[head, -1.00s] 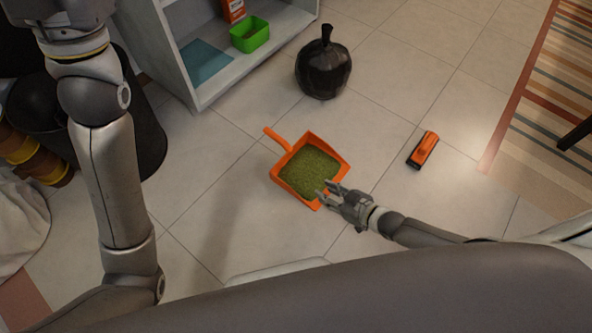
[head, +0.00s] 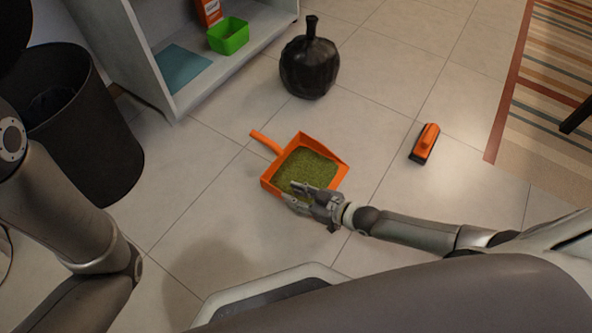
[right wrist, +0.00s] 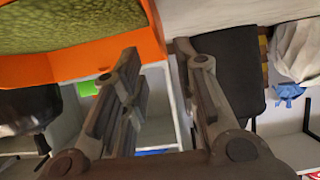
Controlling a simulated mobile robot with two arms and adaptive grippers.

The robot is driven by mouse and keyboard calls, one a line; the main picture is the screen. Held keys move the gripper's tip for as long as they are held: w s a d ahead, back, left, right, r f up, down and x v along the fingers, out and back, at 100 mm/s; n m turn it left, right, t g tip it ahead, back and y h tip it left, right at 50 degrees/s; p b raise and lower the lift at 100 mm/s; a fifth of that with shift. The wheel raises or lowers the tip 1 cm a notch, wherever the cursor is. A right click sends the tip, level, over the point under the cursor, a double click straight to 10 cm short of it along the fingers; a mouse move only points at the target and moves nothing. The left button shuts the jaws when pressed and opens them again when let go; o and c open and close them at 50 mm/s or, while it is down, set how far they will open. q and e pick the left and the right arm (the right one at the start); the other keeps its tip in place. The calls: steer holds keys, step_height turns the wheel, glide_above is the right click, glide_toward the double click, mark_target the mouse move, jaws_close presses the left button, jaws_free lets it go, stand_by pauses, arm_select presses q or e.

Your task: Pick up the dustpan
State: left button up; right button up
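The orange dustpan (head: 337,172) lies on the tiled floor, heaped with green grass-like stuff (head: 306,166). Its handle (head: 266,142) points to the upper left in the head view. My right gripper (head: 297,193) is over the dustpan's near edge, far from the handle. In the right wrist view, the two fingers (right wrist: 158,62) stand apart with nothing between them. The orange pan (right wrist: 98,56) fills the upper left there, close beside the left finger; I cannot tell whether they touch. My left arm shows at the left of the head view, but its gripper is out of frame.
A black bag-like object (head: 314,68) stands behind the dustpan. An orange brush (head: 424,143) lies to the right. A shelf holds a green box (head: 228,38). A black bin (head: 92,150) stands at the left, and a striped rug (head: 545,105) at the right.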

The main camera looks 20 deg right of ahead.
mark_target(281, 192)
steer(key=b+x, duration=0.3)
steer(key=x, duration=0.1)
steer(key=shift+s+a+f+b, duration=0.1)
steer(key=shift+a+b, duration=0.1)
steer(key=shift+b, duration=0.2)
steer(key=shift+w+a+f+b, duration=0.1)
steer(key=shift+w+a+b, duration=0.2)
steer(key=shift+w, duration=0.1)
jaws_close()
